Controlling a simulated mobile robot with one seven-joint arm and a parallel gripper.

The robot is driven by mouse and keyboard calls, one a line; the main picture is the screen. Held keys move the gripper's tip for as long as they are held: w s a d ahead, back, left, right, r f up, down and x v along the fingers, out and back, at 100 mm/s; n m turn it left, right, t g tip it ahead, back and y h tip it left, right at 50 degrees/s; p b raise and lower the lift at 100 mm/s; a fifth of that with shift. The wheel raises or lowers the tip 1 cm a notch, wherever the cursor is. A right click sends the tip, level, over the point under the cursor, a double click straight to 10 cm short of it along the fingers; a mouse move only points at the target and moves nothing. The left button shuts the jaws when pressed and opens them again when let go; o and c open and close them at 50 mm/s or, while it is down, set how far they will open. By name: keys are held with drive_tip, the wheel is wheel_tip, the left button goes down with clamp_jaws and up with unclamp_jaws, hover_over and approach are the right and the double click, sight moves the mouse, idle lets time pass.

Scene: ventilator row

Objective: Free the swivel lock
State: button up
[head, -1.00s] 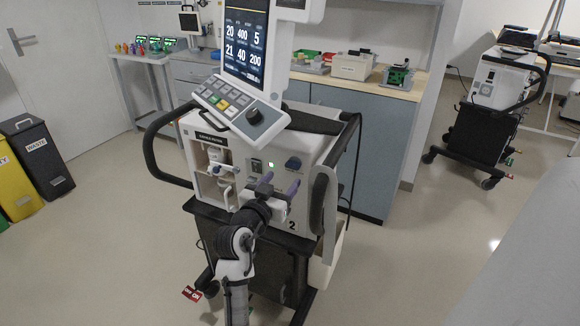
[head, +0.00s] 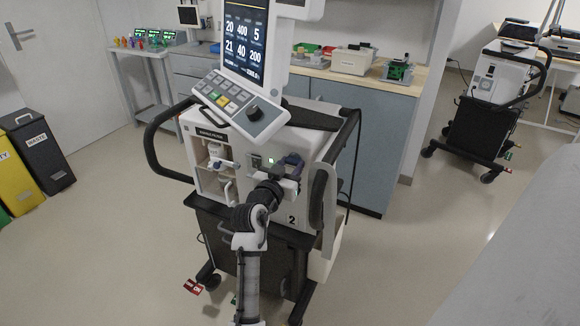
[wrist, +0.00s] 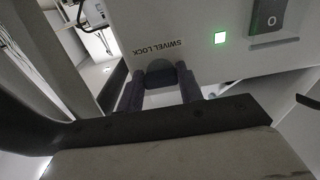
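In the wrist view the knob (wrist: 161,74) sits below the upside-down "SWIVEL LOCK" label. My gripper (head: 287,168) is at the panel, in front of the knob. In the wrist view my gripper (wrist: 161,88) has one finger on each side of the knob; the fingers are spread apart. I cannot tell whether they touch it. The knob is partly hidden behind the fingers in the head view.
A side handle (head: 160,145) juts out left. Open floor lies left and right of the ventilator.

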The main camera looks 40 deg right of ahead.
drive_tip(key=shift+c, duration=1)
drive_tip(key=shift+f+m+b, duration=0.15)
drive_tip(key=shift+m+b, duration=0.15)
drive_tip(key=shift+b, duration=0.4)
drive_tip(key=shift+w+a+r+m+b, duration=0.1)
drive_tip(key=shift+m+b, duration=2.75)
drive_tip(key=shift+b, duration=0.3)
drive_tip(key=shift+w+d+r+m+b, duration=0.1)
drive_tip(key=shift+r+m+b, duration=0.05)
drive_tip(key=shift+m+b, duration=2.85)
drive_tip(key=shift+a+r+m+b, duration=0.1)
drive_tip(key=shift+m+b, duration=2.65)
drive_tip(key=shift+b, duration=0.5)
drive_tip(key=o, duration=1)
